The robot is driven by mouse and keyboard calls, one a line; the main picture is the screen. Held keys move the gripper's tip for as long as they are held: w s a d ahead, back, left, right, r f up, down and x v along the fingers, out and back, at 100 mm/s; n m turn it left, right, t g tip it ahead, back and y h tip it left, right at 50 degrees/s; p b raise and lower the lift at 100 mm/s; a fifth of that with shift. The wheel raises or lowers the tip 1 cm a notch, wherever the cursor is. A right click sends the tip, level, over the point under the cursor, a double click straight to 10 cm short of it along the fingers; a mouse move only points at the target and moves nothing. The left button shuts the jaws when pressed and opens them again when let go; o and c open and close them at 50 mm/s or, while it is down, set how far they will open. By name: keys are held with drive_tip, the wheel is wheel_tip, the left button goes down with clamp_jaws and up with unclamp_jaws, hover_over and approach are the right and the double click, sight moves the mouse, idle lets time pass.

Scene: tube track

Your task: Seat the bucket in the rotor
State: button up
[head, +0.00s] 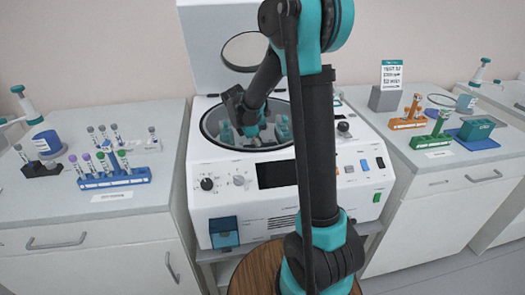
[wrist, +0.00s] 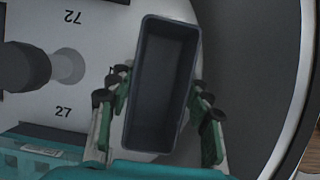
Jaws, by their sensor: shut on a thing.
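The bucket, a dark grey empty open-topped box, lies between my gripper's fingers in the wrist view (wrist: 162,85). My gripper (wrist: 160,108) is shut on the bucket, with green fingers on both its long sides. Below it is the pale rotor (wrist: 95,85), marked 72 and 27, with a dark central knob (wrist: 25,68). In the head view my gripper (head: 252,135) is down inside the open centrifuge bowl. The arm partly hides the bowl, and the bucket is hard to make out there. I cannot tell whether the bucket touches the rotor.
The white centrifuge (head: 225,225) has its lid (head: 215,50) raised behind the arm. The bowl wall (wrist: 255,70) curves close on the right in the wrist view. A blue tube rack (head: 115,181) stands on the left bench; orange (head: 408,124) and green (head: 432,140) racks stand on the right bench.

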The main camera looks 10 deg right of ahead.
drive_tip(key=shift+f, duration=0.2)
drive_tip(key=shift+f, duration=0.55)
drive_tip(key=shift+f, duration=0.1)
drive_tip(key=shift+o, duration=0.2)
drive_tip(key=shift+s+f, duration=0.15)
drive_tip(key=shift+f, duration=0.15)
drive_tip(key=shift+f, duration=0.1)
drive_tip(key=shift+c, duration=0.3)
drive_tip(key=shift+a+f, duration=0.1)
drive_tip(key=shift+f, duration=0.15)
drive_tip(key=shift+c, duration=1.2)
drive_tip(key=shift+o, duration=1.3)
drive_tip(key=shift+f, duration=0.3)
drive_tip(key=o, duration=1.9)
